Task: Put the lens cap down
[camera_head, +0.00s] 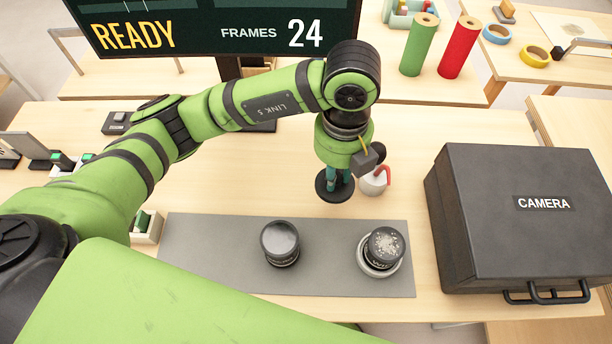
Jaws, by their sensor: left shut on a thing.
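The lens cap (330,194) is a dark round disc. My left gripper (338,182) points down and is shut on it, above the wooden table just beyond the grey mat (210,255). The gap between cap and table is hard to judge. On the mat stand two dark lenses. The left lens (281,244) has a smooth grey top. The right lens (384,246) has pale specks on its top and sits in a light round ring (366,268). My right gripper is not in view.
A white bottle with a red spout (373,184) stands close to the right of my left gripper. A large black camera case (510,215) fills the table's right side. A screen (215,28) stands at the back. The mat's left part is bare.

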